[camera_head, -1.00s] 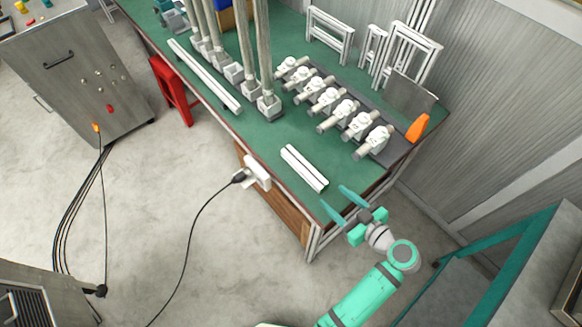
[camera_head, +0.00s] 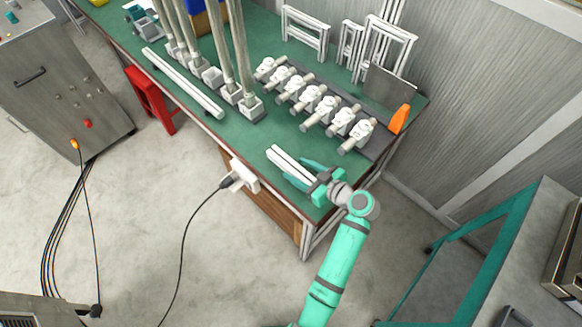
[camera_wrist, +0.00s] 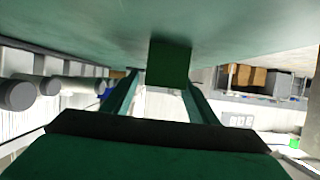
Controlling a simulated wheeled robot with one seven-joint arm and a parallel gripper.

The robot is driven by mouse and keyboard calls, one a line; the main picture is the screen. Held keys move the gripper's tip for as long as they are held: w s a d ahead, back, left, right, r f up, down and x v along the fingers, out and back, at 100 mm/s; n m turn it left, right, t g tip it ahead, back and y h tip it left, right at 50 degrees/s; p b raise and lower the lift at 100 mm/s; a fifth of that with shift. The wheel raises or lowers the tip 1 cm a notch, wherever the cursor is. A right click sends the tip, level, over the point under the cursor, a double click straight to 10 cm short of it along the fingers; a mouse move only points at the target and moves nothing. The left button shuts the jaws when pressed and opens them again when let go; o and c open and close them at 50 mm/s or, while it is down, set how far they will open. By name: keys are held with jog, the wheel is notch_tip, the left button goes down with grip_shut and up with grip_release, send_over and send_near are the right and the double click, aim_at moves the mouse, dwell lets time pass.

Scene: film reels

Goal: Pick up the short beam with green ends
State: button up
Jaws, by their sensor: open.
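The short beam (camera_head: 288,162) is pale with a dark lengthwise groove. It lies on the green workbench near its front right corner. In the wrist view its square green end (camera_wrist: 170,62) faces me, between the two fingers. My gripper (camera_head: 298,172) is open at the beam's near end, with one finger on each side of it. The fingers (camera_wrist: 162,88) also show in the wrist view, with a gap between them. I cannot tell whether either finger touches the beam. The beam's far end is hidden in the wrist view.
A row of white fixtures with grey cylinders (camera_head: 318,105) stands behind the beam. An orange object (camera_head: 399,119) is at the bench's right edge. A long pale beam (camera_head: 183,82) and tall posts in square bases (camera_head: 250,106) stand to the left. A white plug box (camera_head: 243,176) hangs on the front edge.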

aim_at(295, 168)
jog(key=shift+x, duration=1.9)
jog(key=shift+a+r, duration=0.1)
jog(key=shift+r, duration=0.05)
grip_shut()
